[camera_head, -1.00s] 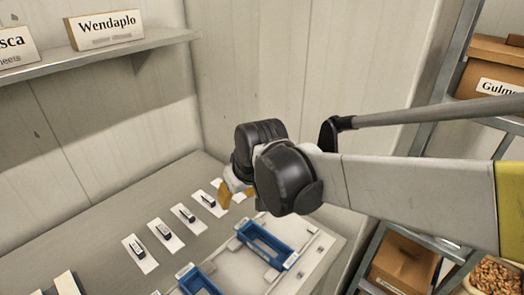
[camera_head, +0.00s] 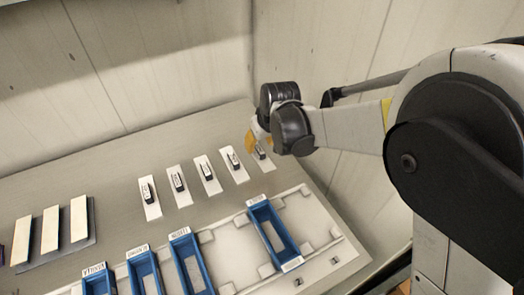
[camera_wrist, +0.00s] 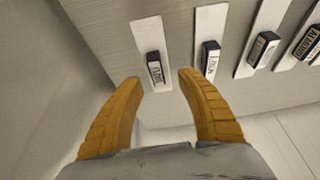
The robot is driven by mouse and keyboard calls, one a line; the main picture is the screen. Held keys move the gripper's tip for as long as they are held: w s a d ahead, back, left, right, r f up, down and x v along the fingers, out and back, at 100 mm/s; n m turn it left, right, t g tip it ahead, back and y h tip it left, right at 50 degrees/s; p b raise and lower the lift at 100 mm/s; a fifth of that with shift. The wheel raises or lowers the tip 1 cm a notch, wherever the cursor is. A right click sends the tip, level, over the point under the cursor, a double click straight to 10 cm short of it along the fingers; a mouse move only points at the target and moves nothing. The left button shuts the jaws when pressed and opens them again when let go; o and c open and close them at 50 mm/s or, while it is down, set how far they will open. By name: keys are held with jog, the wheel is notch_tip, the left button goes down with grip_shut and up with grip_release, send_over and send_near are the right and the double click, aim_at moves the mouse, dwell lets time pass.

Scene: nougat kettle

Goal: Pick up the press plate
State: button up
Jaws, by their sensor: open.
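My gripper (camera_head: 251,141) is open with yellow fingers, above the far right end of a row of small black labelled blocks on white strips. In the wrist view my gripper (camera_wrist: 158,80) has its fingertips either side of one black labelled block (camera_wrist: 155,69) on a white strip (camera_wrist: 151,40). The fingers appear apart from that block. In the head view this end block (camera_head: 261,153) is partly hidden by my gripper. Which piece is the press plate is not marked; the label under my gripper is too small to read surely.
Several more black blocks, such as one nearby (camera_head: 233,159), lie in the row to the left. A pale tray (camera_head: 327,249) with blue open boxes (camera_head: 273,233) lies in front. Cream bars (camera_head: 79,219) lie at left. Walls stand close behind and right.

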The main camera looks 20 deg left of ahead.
aim_at(259, 149)
jog(key=b+x, duration=0.2)
jog(key=x, duration=0.3)
jog(key=shift+w+d+f, duration=0.1)
jog(key=shift+w, duration=0.1)
grip_shut()
